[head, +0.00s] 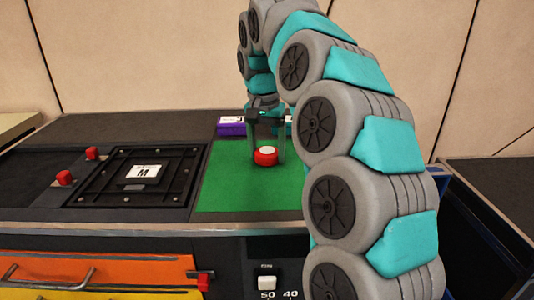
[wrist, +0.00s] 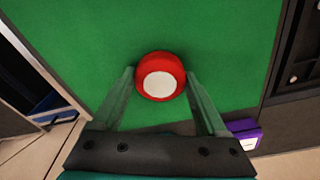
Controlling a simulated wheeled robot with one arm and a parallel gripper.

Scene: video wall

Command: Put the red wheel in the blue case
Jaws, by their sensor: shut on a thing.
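The red wheel (head: 265,156), a round red piece with a white top, is over the green mat (head: 225,187). My gripper (head: 268,157) points down and is shut on the wheel. In the wrist view the wheel (wrist: 160,77) sits between the tips of the two see-through fingers. I cannot tell whether it touches the mat or is just above it. A blue-edged open container (head: 490,240), perhaps the blue case, stands low at the right, partly hidden by my arm. Blue also shows at the left of the wrist view (wrist: 54,103).
A purple box (head: 231,126) lies behind the mat. A black panel with a white "M" label (head: 142,171) and red knobs (head: 65,178) are at the left. Orange drawers (head: 100,268) and a switch (head: 267,278) are in front. My arm covers the mat's right side.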

